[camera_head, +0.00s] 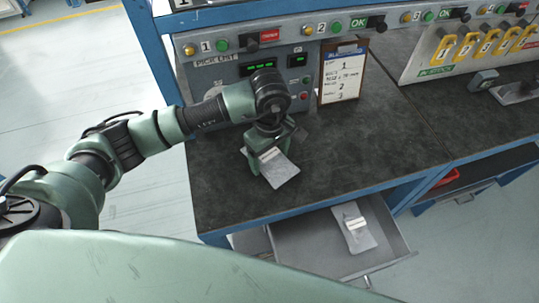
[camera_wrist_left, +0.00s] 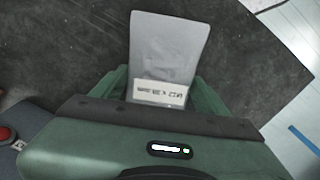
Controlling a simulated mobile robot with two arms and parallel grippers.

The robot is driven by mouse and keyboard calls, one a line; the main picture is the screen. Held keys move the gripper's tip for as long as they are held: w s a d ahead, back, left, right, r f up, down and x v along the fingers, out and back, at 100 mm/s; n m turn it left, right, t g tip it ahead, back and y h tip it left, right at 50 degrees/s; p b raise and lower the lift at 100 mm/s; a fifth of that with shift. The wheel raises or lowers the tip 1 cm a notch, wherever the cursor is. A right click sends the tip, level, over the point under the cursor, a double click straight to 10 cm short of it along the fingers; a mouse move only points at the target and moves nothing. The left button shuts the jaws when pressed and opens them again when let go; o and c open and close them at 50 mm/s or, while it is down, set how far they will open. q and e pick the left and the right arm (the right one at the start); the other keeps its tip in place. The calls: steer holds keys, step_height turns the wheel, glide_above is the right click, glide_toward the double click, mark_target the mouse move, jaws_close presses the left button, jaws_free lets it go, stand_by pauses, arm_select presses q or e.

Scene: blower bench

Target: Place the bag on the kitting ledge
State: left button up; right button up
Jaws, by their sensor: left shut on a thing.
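My left gripper (camera_head: 262,160) is over the dark bench top, near its front left part. It is shut on a grey flat bag (camera_head: 281,173) with a white label. In the left wrist view the bag (camera_wrist_left: 168,45) sticks out beyond the fingers, its printed label (camera_wrist_left: 158,93) between them. The bag is low over the bench top (camera_head: 345,150); I cannot tell if it touches. No part is clearly marked as the kitting ledge. A second similar bag (camera_head: 355,224) lies in the open grey drawer (camera_head: 300,250) below the bench. My right gripper is not in view.
A control panel (camera_head: 235,68) with buttons and displays stands at the back. A clipboard (camera_head: 343,72) leans beside it. Yellow handles (camera_head: 468,47) hang on a board at the right. The bench top right of my gripper is clear.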

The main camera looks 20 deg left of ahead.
mark_target(270, 155)
arm_select(q)
steer(key=shift+f, duration=0.15)
steer(key=o, duration=1.9)
steer(key=shift+r, duration=0.3)
step_height(270, 155, up, 12)
steer(key=b, duration=0.1)
steer(key=shift+b, duration=0.35)
steer(key=shift+f, duration=0.1)
